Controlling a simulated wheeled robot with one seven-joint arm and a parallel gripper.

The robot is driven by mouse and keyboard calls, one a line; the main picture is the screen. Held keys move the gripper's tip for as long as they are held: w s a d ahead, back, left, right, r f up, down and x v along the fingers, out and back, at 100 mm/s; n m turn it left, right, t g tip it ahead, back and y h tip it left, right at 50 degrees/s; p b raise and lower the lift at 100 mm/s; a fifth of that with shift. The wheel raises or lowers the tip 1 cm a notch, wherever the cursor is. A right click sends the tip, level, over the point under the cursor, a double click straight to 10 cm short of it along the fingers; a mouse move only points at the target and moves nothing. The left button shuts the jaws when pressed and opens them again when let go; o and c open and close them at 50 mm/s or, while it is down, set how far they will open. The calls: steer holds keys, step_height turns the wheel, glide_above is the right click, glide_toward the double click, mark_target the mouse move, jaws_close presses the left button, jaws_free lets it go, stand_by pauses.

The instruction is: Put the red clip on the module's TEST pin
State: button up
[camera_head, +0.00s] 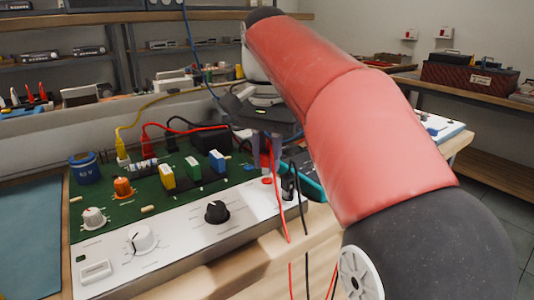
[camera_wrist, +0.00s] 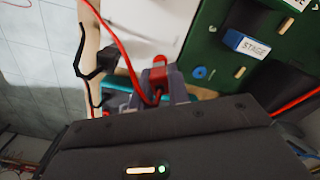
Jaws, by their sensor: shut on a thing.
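My gripper (camera_head: 264,146) is shut on the red clip (camera_wrist: 158,76), above the right end of the module. The clip's red body shows between the fingers in the wrist view, and its red lead (camera_wrist: 117,45) curves away. The module has a green board (camera_head: 125,205) and a white front panel (camera_head: 180,245) with knobs. I cannot make out the TEST label or tell which pin is TEST.
A black clip (camera_wrist: 103,60) with a black lead is beside the module's right end, near a teal-edged device (camera_head: 308,178). Blue, green and yellow blocks (camera_head: 190,167) stand on the board. Yellow, red and black plugs with leads rise at its back. A blue mat (camera_head: 30,235) lies left.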

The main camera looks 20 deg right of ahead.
steer(key=shift+f+b, duration=0.5)
steer(key=shift+f, duration=0.25)
stand_by(1.1)
steer(key=o, duration=0.9)
step_height(320, 180, up, 8)
steer(key=shift+f+p, duration=0.1)
steer(key=shift+p, duration=1.05)
steer(key=shift+s, duration=0.1)
